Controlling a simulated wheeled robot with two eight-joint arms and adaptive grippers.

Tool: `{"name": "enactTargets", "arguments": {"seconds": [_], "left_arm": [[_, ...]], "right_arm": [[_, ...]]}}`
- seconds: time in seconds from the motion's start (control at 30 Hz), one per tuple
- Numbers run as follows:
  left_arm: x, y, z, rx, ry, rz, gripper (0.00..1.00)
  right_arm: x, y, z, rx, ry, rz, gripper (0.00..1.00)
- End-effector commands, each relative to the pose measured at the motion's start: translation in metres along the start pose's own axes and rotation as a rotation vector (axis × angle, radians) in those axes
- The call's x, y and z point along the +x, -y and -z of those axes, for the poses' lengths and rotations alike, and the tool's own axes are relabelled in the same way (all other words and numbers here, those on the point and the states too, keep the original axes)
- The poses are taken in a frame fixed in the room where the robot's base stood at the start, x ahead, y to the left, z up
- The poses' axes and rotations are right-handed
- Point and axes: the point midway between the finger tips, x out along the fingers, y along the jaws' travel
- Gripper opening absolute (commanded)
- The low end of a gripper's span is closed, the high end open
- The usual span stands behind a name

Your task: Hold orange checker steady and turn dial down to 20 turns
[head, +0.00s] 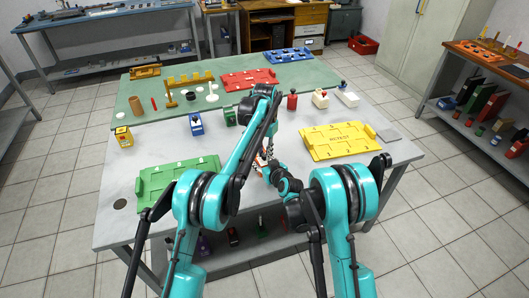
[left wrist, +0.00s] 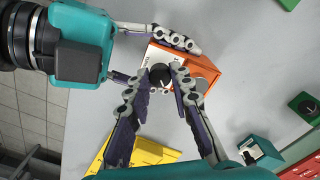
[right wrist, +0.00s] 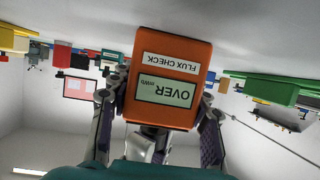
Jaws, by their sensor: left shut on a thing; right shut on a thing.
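The orange checker (left wrist: 204,72) is a box with a white face and a black dial (left wrist: 160,75), seen in the left wrist view. My right gripper (right wrist: 160,95) is shut on the checker, a finger on each side. My left gripper (left wrist: 159,78) has its fingertips on either side of the dial, closed on it. In the head view my arms mostly hide the checker.
On the table are a green tray (head: 180,177) at left, a yellow plate (head: 338,142) at right and a red tray (head: 248,79) at the back. Small blocks and bottles stand between them. Bare grey tabletop surrounds my grippers.

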Motion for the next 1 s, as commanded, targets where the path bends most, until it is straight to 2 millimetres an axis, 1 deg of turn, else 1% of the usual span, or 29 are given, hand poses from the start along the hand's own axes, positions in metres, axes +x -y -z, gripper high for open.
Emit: {"name": "enactTargets", "arguments": {"seconds": [0.17, 0.7, 1.0], "left_arm": [[0.0000, 0.0003, 0.0001, -0.110, 0.000, 0.001, 0.00], [0.0000, 0.0002, 0.0002, -0.574, -0.001, 0.001, 0.00], [0.0000, 0.0002, 0.0002, -0.742, -0.001, 0.001, 0.00]], "right_arm": [[0.0000, 0.0000, 0.0000, 0.000, 0.000, 0.000, 0.12], [-0.0001, 0.0000, -0.0001, 0.000, 0.000, 0.000, 0.12], [-0.0001, 0.0000, -0.0001, 0.000, 0.000, 0.000, 0.12]]}}
